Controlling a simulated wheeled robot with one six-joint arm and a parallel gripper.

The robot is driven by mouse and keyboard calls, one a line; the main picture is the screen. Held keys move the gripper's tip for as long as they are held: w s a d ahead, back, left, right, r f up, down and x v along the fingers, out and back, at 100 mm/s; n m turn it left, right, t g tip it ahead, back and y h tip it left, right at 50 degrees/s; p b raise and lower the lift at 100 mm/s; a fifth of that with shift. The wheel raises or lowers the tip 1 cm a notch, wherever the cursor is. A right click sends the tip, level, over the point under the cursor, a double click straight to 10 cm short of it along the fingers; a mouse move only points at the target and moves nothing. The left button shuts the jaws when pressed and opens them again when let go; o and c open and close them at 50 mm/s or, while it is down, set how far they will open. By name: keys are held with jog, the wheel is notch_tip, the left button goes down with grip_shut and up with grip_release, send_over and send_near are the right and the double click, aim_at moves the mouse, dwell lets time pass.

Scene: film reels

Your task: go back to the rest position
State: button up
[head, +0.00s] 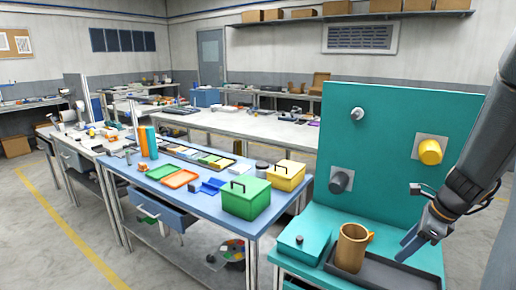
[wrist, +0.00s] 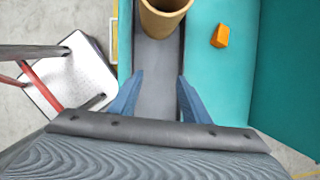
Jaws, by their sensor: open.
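My gripper (head: 412,243) is at the right of the head view, over the right part of a dark tray (head: 395,273) on a teal bench. Its blue fingers are spread apart and empty in the wrist view (wrist: 157,96). A brown cylindrical container (head: 350,250) with an open top stands upright at the tray, left of my gripper and apart from it. It also shows at the top of the wrist view (wrist: 165,18), beyond the fingertips. A small orange block (wrist: 220,36) lies on the teal surface beside the tray, partly hidden behind the container in the head view.
A teal upright panel (head: 395,115) with a yellow knob (head: 430,152) and a grey knob (head: 341,182) rises behind the tray. A teal box (head: 303,238) sits left of the container. A blue table (head: 215,205) with green and yellow boxes stands further left.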

jog(key=s+a+r+n+g+h, duration=0.1)
jog(key=s+a+n, duration=0.4)
jog(key=a+n, duration=0.8)
jog(key=s+a+r+n+g+h, duration=0.1)
jog(key=s+a+n, duration=0.5)
jog(key=a+n, duration=0.6)
jog(key=shift+s+a+r+n+g, duration=0.2)
jog(key=shift+a+r+n+g, duration=0.15)
jog(key=shift+r+n, duration=0.45)
